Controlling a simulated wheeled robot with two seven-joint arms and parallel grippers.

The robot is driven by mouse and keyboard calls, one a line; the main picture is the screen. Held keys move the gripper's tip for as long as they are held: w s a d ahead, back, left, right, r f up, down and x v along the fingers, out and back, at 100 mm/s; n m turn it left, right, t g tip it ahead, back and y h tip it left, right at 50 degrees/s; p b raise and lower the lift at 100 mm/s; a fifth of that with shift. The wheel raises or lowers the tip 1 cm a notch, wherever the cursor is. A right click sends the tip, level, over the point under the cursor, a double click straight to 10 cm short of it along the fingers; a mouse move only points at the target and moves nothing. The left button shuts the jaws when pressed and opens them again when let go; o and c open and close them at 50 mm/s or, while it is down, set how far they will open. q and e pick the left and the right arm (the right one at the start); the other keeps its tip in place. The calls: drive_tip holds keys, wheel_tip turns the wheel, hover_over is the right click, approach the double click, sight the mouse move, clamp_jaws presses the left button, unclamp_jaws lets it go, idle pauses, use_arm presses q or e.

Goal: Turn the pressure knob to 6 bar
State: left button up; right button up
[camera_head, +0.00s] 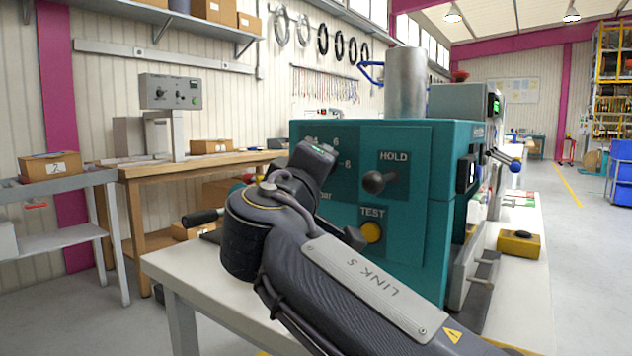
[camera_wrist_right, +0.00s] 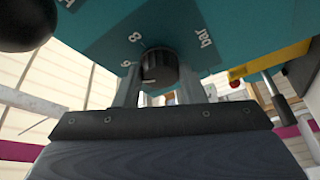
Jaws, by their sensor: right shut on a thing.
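The black pressure knob (camera_wrist_right: 158,70) shows in the right wrist view on the teal panel (camera_wrist_right: 180,30), with the marks 8 and 6 and the word "bar" around it. My right gripper (camera_wrist_right: 158,88) has one finger on each side of the knob and is shut on it. The knob's white pointer line points left in this view, close to the 6 side; its exact reading is hard to tell. In the head view my right arm covers the knob, with part of the scale (camera_head: 335,142) showing above it. My left gripper is not in view.
The teal machine (camera_head: 410,270) stands on a white table (camera_head: 190,280). A yellow box (camera_head: 518,244) lies farther right.

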drive_tip(key=shift+f, duration=0.1)
idle(0.3)
drive_tip(key=o, duration=1)
drive_tip(key=shift+v, duration=3.9)
